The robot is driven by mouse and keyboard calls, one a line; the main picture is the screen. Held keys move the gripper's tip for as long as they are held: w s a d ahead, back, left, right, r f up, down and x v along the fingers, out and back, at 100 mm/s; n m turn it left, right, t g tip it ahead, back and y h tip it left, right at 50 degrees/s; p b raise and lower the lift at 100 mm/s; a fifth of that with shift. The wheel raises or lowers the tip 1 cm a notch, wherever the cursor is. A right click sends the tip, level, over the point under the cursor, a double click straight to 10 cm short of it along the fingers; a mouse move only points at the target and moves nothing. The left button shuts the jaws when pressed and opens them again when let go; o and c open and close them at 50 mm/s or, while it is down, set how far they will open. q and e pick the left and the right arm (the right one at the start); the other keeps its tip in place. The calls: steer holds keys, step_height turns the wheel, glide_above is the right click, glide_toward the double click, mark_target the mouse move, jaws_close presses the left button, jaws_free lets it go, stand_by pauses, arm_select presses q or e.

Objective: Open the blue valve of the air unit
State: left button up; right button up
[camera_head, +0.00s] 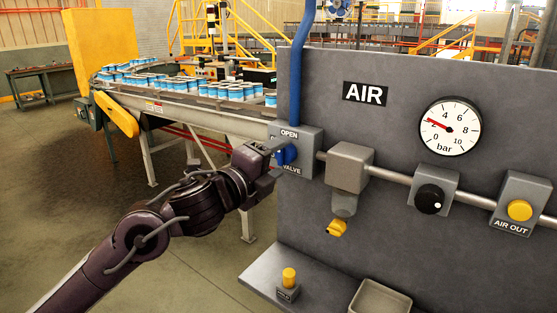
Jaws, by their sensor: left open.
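The blue valve (287,154) is a round blue knob on a grey box (309,166) at the left end of the air unit panel (310,90). The box reads OPEN above the knob and VALVE below it. My left gripper (276,158) is at the knob's left side, its fingers beside or around it; I cannot tell if they touch. It is open. The gripper covers part of the knob and its label. The pressure gauge (450,127) has a red needle pointing near 2 bar. My right gripper is not in view.
A blue hose (297,70) rises from the valve box. A pipe leads right to a filter block (349,167), a black knob (430,198) and a yellow button (520,210). A shelf below holds another yellow button (289,277) and a tray (380,298). A conveyor (200,112) with cans stands behind.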

arm_select(q)
steer(key=b+v, duration=0.1)
steer(key=v, duration=0.6)
